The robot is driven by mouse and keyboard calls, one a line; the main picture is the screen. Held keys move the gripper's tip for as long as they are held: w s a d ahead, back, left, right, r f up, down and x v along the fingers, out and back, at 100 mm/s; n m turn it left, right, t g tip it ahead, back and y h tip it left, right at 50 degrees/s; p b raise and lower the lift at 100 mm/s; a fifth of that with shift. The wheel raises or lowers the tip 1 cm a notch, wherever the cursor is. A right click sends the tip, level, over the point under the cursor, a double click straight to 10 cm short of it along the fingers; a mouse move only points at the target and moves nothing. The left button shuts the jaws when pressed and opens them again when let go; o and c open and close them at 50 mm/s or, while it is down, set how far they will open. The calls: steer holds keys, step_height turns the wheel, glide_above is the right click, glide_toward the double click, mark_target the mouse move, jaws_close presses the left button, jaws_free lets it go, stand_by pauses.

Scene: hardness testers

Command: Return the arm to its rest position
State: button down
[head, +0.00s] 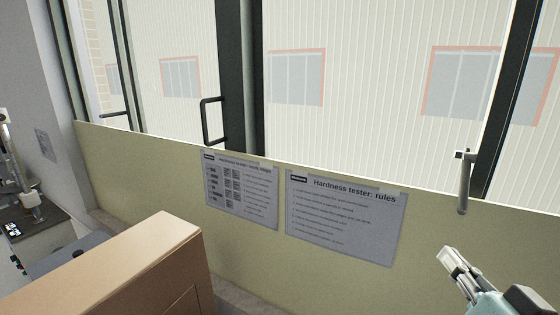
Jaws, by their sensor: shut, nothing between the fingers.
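My gripper (449,255) shows at the lower right of the head view, in front of the yellow-green wall panel. Its fingers are shut with nothing between them, and they point up and to the left. Only the end of my arm is in view; the rest is cut off by the bottom edge.
A brown wooden cabinet (130,262) stands at the lower left. Behind it at the left edge is a machine (32,225) with a small keypad. Two signs, one headed "Hardness tester: rules" (345,222), hang on the low panel (440,215) below tall windows. Open air lies between cabinet and gripper.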

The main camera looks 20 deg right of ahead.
steer(key=w+a+f+n+g+y+p, duration=0.1)
steer(key=w+a+f+p, duration=0.15)
steer(key=a, duration=0.55)
steer(key=w+a+f+n+y+p, duration=0.1)
steer(key=w+a+f+n+y, duration=0.15)
steer(key=a, duration=0.45)
steer(key=s+a+f+n+g+p, duration=0.1)
steer(key=s+a+f, duration=0.1)
steer(key=a, duration=0.5)
steer(key=s+a+f+n+g+y+p, duration=0.1)
steer(key=a+f+p, duration=0.1)
steer(key=a, duration=0.5)
steer(key=s+a+f+n+g+y+p, duration=0.1)
steer(key=s+a+f+n, duration=0.1)
steer(key=a, duration=0.5)
steer(key=shift+s+f, duration=0.35)
steer(key=shift+f, duration=0.5)
steer(key=shift+a, duration=0.1)
